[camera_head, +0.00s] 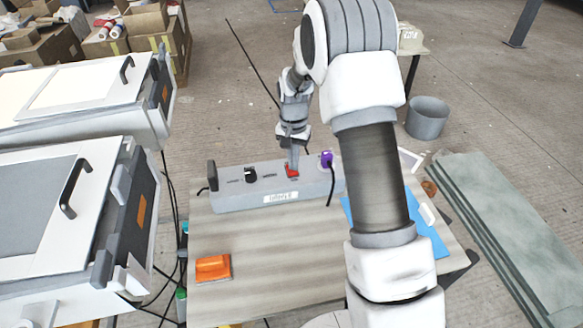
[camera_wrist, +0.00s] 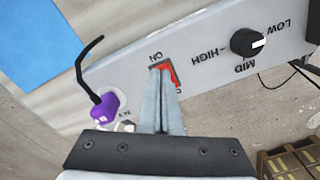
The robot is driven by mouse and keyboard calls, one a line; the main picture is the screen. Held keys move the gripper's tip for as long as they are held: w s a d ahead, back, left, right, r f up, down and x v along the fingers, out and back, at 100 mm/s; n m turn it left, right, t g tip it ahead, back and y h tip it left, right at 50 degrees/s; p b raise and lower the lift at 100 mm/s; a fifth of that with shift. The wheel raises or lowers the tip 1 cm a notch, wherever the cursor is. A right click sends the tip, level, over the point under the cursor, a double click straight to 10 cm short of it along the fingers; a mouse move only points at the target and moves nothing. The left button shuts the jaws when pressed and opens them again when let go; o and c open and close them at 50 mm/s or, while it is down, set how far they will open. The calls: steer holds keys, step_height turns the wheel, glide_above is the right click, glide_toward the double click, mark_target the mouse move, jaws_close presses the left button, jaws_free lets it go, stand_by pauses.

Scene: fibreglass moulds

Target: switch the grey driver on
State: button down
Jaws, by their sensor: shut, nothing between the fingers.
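The grey driver (camera_head: 228,199) is a long grey box on the wooden table, and its top face fills much of the wrist view (camera_wrist: 205,58). It carries a red rocker switch (camera_head: 293,171), a black knob (camera_head: 250,175) and a purple plug (camera_head: 327,158) with a black cable. My gripper (camera_head: 292,163) is shut and empty, pointing down at the switch. In the wrist view my fingertips (camera_wrist: 163,76) overlap the red switch (camera_wrist: 173,77), close beside the ON mark. The fingers hide part of the switch, so its tilt and any contact are unclear.
An orange block (camera_head: 212,267) lies at the table's front left. A blue sheet (camera_head: 428,240) lies at the right, partly behind my arm. White moulds with black handles (camera_head: 70,190) stand close at the left. A grey bucket (camera_head: 427,118) stands on the floor behind.

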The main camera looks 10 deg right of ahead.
mark_target(293, 173)
steer(key=shift+f+b, duration=0.6)
steer(key=shift+f, duration=0.4)
stand_by(0.7)
steer(key=shift+r, duration=0.1)
steer(key=shift+r+p, duration=2.45)
steer(key=shift+r, duration=1)
